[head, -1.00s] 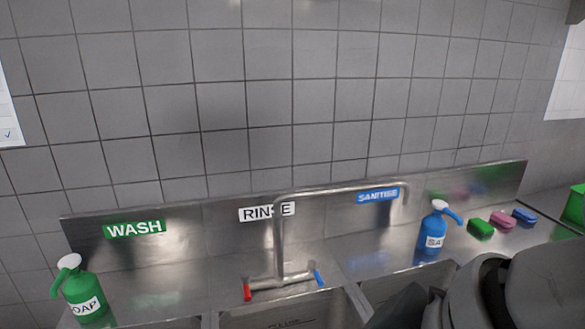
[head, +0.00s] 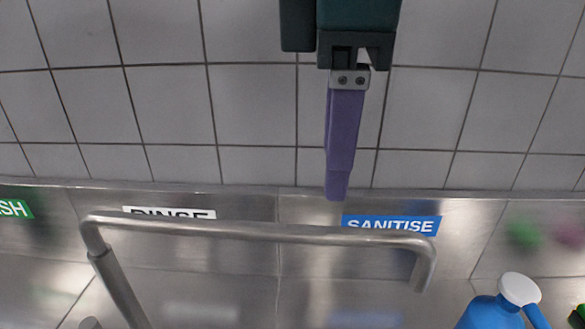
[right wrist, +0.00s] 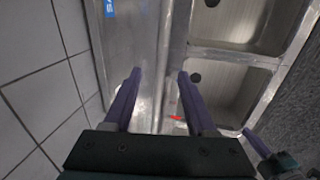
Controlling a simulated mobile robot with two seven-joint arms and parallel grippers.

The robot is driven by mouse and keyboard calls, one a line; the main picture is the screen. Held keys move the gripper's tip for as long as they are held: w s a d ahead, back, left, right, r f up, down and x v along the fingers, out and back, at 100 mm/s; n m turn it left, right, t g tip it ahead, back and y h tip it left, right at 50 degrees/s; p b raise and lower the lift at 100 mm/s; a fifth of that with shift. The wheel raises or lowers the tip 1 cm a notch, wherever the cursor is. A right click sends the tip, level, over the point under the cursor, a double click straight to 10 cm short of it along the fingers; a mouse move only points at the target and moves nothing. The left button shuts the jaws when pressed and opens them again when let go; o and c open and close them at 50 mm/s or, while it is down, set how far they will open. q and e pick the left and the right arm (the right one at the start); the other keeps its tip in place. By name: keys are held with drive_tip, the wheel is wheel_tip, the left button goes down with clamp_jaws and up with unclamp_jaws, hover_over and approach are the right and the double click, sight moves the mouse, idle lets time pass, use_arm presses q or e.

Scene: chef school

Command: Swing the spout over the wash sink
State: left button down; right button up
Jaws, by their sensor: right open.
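The metal spout (head: 250,230) runs across the head view from its riser at left to a downturned outlet at right, near the blue SANITISE label (head: 390,224). My right gripper (head: 337,195) hangs from the top, one purple finger showing, its tip just above the spout's bar in the picture. In the right wrist view my right gripper (right wrist: 159,74) is open, its two fingers apart. A metal strip passes between them; I cannot tell whether it is the spout. The wash basin is out of the head view; only the end of the green WASH label (head: 15,208) shows.
A blue spray bottle (head: 490,312) stands at the lower right. Two basins, one here (right wrist: 235,90), lie right of the fingers in the wrist view, with a red tap handle (right wrist: 175,118) nearby. My left gripper seems to show (right wrist: 275,162) at the lower right corner. The tiled wall is close behind.

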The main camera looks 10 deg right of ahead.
sight(324, 230)
drive_tip(key=f, duration=0.2)
drive_tip(key=f+p, duration=0.1)
drive_tip(key=f, duration=0.2)
drive_tip(key=w+f+p, duration=0.1)
drive_tip(key=f, duration=0.2)
drive_tip(key=shift+w+f, duration=0.25)
drive_tip(key=shift+f, duration=0.5)
use_arm(q)
drive_tip(key=shift+s+a+r, duration=0.1)
drive_tip(key=shift+a+r, duration=0.15)
drive_tip(key=shift+r, duration=0.25)
drive_tip(key=shift+s+a+r, duration=0.1)
drive_tip(key=shift+a+r, duration=0.1)
drive_tip(key=shift+r, duration=0.3)
use_arm(e)
drive_tip(key=shift+d, duration=0.1)
drive_tip(key=c, duration=0.4)
clamp_jaws()
use_arm(q)
drive_tip(key=shift+d, duration=0.15)
